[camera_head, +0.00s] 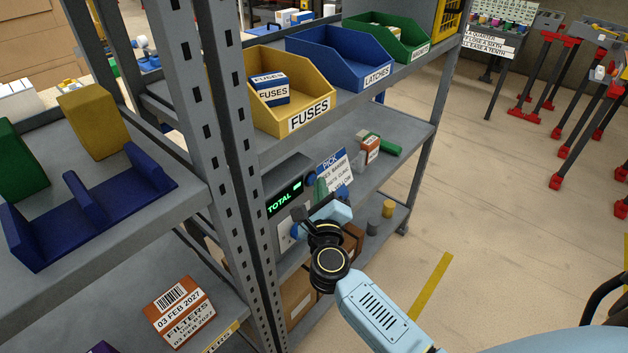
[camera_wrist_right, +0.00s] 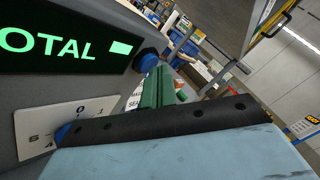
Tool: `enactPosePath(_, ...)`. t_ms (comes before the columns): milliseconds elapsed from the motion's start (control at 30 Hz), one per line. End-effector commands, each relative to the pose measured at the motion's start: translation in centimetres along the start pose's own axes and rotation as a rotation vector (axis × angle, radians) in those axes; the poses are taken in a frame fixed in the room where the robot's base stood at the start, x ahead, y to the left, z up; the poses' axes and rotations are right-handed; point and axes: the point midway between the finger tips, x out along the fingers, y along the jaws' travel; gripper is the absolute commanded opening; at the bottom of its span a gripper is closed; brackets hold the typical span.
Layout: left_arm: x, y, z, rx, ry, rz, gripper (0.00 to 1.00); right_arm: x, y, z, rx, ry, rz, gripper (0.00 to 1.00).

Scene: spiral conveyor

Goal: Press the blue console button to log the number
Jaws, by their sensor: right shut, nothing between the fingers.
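The grey console stands on the middle shelf with a lit green "TOTAL" display (camera_head: 284,199), which also shows large in the right wrist view (camera_wrist_right: 60,42). A round blue button (camera_wrist_right: 146,59) sits just right of the display; it also shows in the head view (camera_head: 311,179). My right gripper (camera_head: 299,214) is shut and empty in front of the console, below the display. In the wrist view its dark finger pad (camera_wrist_right: 170,123) lies below the blue button, apart from it in the picture. Its exact distance from the console I cannot tell. My left gripper is out of view.
A second blue knob (camera_wrist_right: 64,133) sits by a white plate (camera_wrist_right: 50,126) below the display, partly hidden by my gripper. A green object (camera_wrist_right: 155,90) stands beside the console. Shelf posts (camera_head: 235,130) and the yellow fuses bin (camera_head: 290,100) bound the space.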

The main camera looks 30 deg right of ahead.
Motion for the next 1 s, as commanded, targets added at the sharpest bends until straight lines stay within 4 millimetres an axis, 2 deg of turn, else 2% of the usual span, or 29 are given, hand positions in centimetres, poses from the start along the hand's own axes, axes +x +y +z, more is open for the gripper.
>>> enactPosePath(567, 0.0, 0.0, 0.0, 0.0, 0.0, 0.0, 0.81, 0.2, 0.1, 0.2, 0.0, -0.001, 0.0, 0.0)
enactPosePath(1000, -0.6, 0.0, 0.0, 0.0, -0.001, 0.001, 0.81, -0.9, -0.7, -0.6, 0.0, -0.001, 0.001, 0.0)
